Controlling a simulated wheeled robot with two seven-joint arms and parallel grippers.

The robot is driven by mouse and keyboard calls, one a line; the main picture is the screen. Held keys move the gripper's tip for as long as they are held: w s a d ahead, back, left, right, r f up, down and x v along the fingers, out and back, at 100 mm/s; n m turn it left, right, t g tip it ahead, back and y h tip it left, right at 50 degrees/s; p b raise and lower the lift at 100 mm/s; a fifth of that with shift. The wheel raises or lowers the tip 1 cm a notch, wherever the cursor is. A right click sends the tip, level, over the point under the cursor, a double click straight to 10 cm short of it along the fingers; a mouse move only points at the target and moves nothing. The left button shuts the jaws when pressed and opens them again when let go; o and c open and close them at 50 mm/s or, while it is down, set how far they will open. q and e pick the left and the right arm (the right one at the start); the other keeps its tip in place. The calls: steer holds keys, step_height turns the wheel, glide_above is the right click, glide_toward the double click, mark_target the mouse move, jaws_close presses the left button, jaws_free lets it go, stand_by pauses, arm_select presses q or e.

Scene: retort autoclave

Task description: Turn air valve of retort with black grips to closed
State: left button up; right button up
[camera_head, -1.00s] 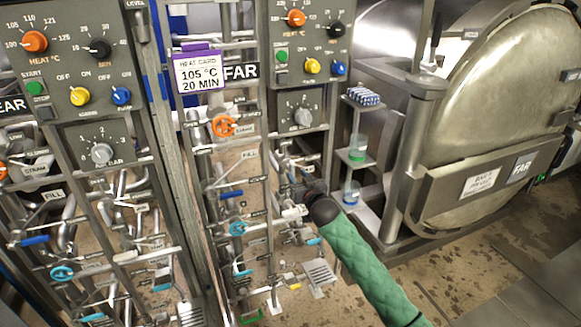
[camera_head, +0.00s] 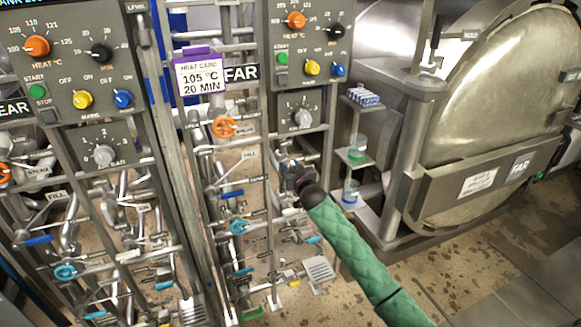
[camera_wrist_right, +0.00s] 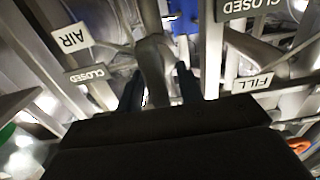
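My right gripper (camera_head: 288,172) reaches into the pipework of the FAR panel, below its grey control box; its fingers are small and partly hidden there. In the right wrist view my right gripper (camera_wrist_right: 160,85) has two dark fingers standing apart. A grey metal piece (camera_wrist_right: 152,55) shows between or just beyond them; I cannot tell whether they touch it. An upside-down AIR label (camera_wrist_right: 72,38) and a CLOSED label (camera_wrist_right: 91,74) lie left of the fingers. The air valve's handle is not clearly distinguishable. A black grip (camera_head: 437,30) shows by the FAR retort door (camera_head: 500,90). My left gripper is not in view.
An orange handwheel (camera_head: 224,127) and a blue handwheel (camera_head: 238,227) sit left of the gripper among dense pipes. A shelf post with bottles (camera_head: 356,150) stands right of it. The NEAR panel (camera_head: 70,70) is at the left.

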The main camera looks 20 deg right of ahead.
jaws_close()
